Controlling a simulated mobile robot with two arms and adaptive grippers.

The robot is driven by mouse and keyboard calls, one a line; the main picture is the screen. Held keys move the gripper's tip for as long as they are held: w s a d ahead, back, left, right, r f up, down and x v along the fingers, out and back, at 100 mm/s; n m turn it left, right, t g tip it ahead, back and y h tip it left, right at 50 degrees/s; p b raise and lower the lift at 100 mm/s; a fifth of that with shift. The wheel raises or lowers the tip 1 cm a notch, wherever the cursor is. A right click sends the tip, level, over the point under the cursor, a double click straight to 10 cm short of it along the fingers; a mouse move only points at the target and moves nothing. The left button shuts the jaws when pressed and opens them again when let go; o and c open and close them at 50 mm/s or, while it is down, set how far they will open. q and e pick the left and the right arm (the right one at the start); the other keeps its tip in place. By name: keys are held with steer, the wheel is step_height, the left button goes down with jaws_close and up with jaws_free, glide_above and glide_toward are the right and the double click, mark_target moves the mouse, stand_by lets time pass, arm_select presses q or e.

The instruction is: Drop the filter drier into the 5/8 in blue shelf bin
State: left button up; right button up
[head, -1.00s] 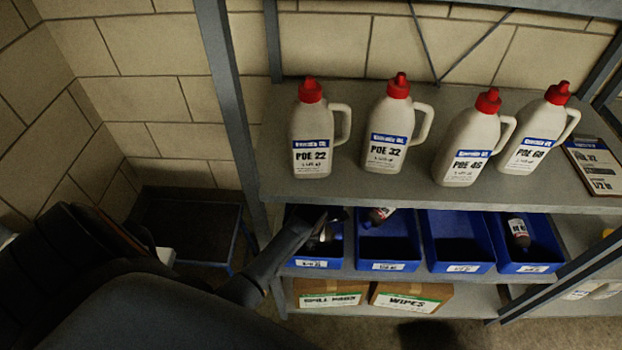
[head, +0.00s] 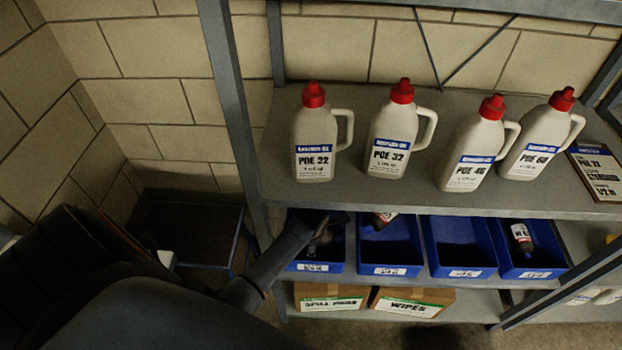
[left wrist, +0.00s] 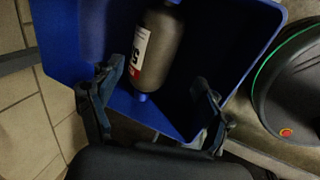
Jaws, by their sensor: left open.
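In the head view my left gripper (head: 322,232) reaches from the left to the leftmost blue bin (head: 318,267) on the middle shelf. Its fingers are dark and partly hidden there. The left wrist view shows my left gripper (left wrist: 157,80) open, its two fingers apart. Between and beyond them is a dark grey filter drier (left wrist: 160,45) with blue ends and a white and red label, within the outline of a blue bin (left wrist: 255,45). Neither finger visibly touches it; I cannot tell if it rests on the bin floor. The bin label's size is too small to read surely. My right gripper is not in view.
More blue bins stand to the right: one (head: 390,268) with a drier partly visible at its back, an empty one (head: 462,270), and one (head: 535,272) with a drier. Several red-capped oil bottles (head: 396,145) stand above. Boxes (head: 413,302) sit below. A steel upright (head: 232,105) stands at left.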

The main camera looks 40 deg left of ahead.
arm_select(q)
steer(key=s+d+r, duration=0.2)
steer(key=s+d, duration=0.4)
steer(key=s, duration=0.5)
steer(key=shift+d+r, duration=0.35)
steer(key=shift+r, duration=0.05)
steer(key=s+d+f+m+h, duration=0.1)
steer(key=s+d+f+m, duration=0.1)
steer(key=s+f+m, duration=0.55)
steer(key=s+d+f+m+h, duration=0.15)
steer(key=s+f+m, duration=0.25)
steer(key=f+m, duration=0.6)
steer(key=s+a+f+m+g, duration=0.1)
steer(key=s+f+m, duration=0.3)
steer(key=s, duration=0.4)
steer(key=s+a+f+m+g, duration=0.1)
steer(key=s+a+f+m, duration=0.2)
steer(key=s+f+m, duration=0.2)
steer(key=s+f, duration=0.1)
steer(key=s, duration=0.2)
steer(key=shift+s+f, duration=0.15)
steer(key=shift+s, duration=0.25)
steer(key=shift+y, duration=0.25)
